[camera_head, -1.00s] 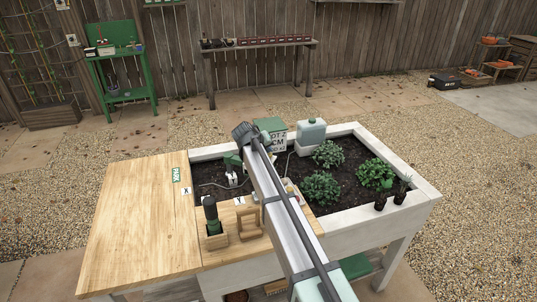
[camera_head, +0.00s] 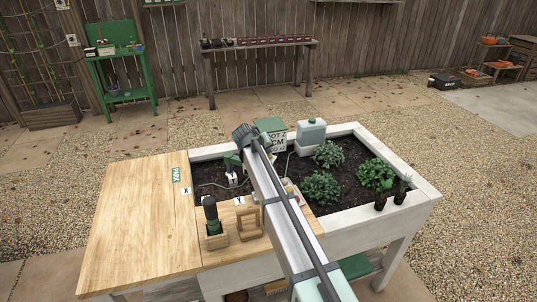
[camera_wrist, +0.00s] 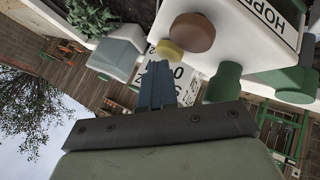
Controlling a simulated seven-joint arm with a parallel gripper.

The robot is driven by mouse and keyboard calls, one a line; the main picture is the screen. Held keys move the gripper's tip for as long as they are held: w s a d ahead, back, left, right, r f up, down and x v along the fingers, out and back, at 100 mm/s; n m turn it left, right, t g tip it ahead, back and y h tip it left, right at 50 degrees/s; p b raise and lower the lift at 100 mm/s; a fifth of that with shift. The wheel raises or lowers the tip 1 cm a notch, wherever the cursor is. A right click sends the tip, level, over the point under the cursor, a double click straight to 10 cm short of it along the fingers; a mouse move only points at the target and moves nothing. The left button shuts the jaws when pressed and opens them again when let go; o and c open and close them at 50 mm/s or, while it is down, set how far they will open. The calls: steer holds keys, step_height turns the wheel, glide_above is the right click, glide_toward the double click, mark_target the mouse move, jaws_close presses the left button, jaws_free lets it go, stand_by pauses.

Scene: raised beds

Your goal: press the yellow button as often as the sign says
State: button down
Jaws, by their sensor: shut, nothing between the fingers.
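In the wrist view, the yellow button (camera_wrist: 171,50) is a short round knob on a white box (camera_wrist: 240,50). A larger brown knob (camera_wrist: 193,33) stands beside it. My gripper (camera_wrist: 158,66) is shut and empty. Its blue fingertips lie just below the yellow button in the picture; I cannot tell whether they touch it. A white sign (camera_wrist: 184,82) with dark letters is partly hidden behind the fingers. In the head view, the sign (camera_head: 279,141) stands behind the planter bed, partly covered by my arm, and its full text is not readable.
The wooden board (camera_head: 140,225) at left is largely clear.

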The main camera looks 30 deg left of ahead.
steer(key=shift+r, duration=0.95)
steer(key=shift+r, duration=2.5)
stand_by(0.7)
step_height(320, 180, up, 4)
steer(key=shift+f, duration=0.1)
steer(key=shift+f, duration=0.1)
stand_by(0.4)
steer(key=shift+f, duration=4.3)
